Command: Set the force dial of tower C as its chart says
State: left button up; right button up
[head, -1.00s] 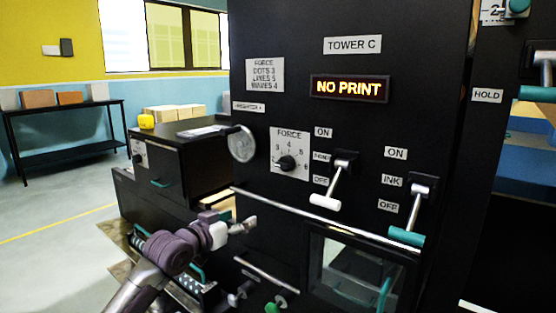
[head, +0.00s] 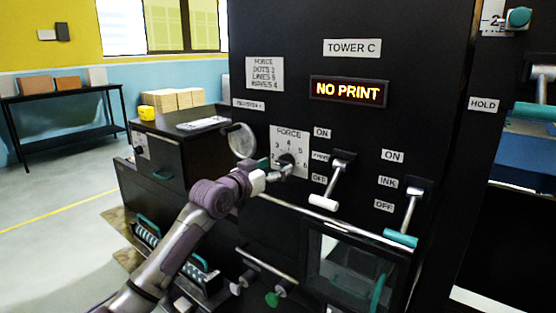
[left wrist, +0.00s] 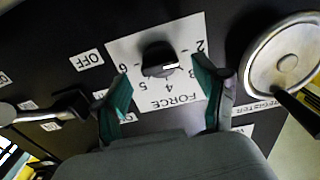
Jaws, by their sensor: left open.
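The force dial (head: 286,160) is a black knob on a white scale plate on tower C's black front. In the left wrist view the knob (left wrist: 157,58) has a white mark that points at about 3. The chart (head: 265,73) above lists dots, lines and waves; lines reads 5 and waves 4, while the dots number is blurred. My left gripper (head: 274,170) is at the dial. In the wrist view its teal-padded fingers (left wrist: 160,72) are open, one on each side of the knob, with gaps visible. My right gripper is not in view.
A lit display (head: 348,90) reads NO PRINT. A round metal handwheel (head: 241,140) is close left of the dial. A white-handled lever (head: 324,202) and a teal-handled lever (head: 401,239) stick out at right. A metal rail (head: 310,220) runs below.

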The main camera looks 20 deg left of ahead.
pick_arm(q)
jog(key=shift+x, duration=0.85)
jog(key=c, duration=1.1)
jog(key=shift+c, duration=0.2)
